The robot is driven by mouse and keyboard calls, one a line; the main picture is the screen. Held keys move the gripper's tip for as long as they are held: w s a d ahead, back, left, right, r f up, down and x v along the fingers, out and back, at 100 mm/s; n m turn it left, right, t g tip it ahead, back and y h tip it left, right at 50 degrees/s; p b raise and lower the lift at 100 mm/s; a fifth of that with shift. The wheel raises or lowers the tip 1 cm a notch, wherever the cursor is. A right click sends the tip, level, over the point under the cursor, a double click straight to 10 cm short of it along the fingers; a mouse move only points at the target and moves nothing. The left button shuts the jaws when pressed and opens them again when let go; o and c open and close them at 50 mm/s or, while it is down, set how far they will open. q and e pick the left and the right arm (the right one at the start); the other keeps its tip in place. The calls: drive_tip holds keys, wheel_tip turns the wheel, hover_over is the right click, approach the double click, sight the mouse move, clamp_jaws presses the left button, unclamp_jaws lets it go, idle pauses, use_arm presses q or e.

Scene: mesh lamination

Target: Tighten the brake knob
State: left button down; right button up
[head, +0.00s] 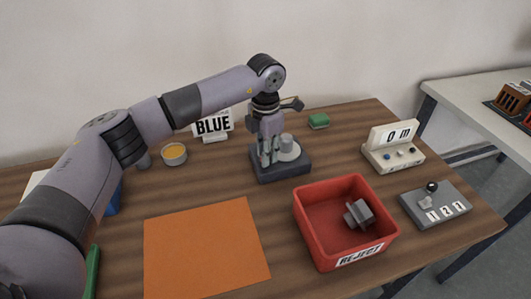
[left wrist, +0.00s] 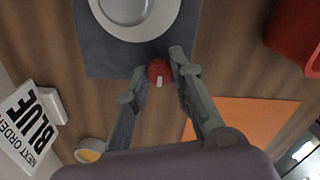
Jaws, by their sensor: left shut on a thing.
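The brake knob (left wrist: 159,72) is small, round and red with a white mark, at the edge of a dark grey base in the left wrist view. My left gripper (head: 268,158) points down at the front left of that base (head: 283,175) in the head view, where its fingers hide the knob. In the left wrist view its fingertips stand on either side of the knob, shut on it. On the base is a pale round plate (head: 292,154) with a grey cylinder (head: 286,143). My right gripper is not in view.
A red reject bin (head: 310,228) holding a grey part (head: 359,213) stands front right. An orange sheet (head: 205,250) lies in front. Two small devices (head: 393,155) (head: 436,205) stand right.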

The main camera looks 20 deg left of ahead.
use_arm(q)
drive_tip(key=shift+r, duration=0.1)
drive_tip(key=c, duration=1.4)
unclamp_jaws()
wheel_tip(320, 180, up, 12)
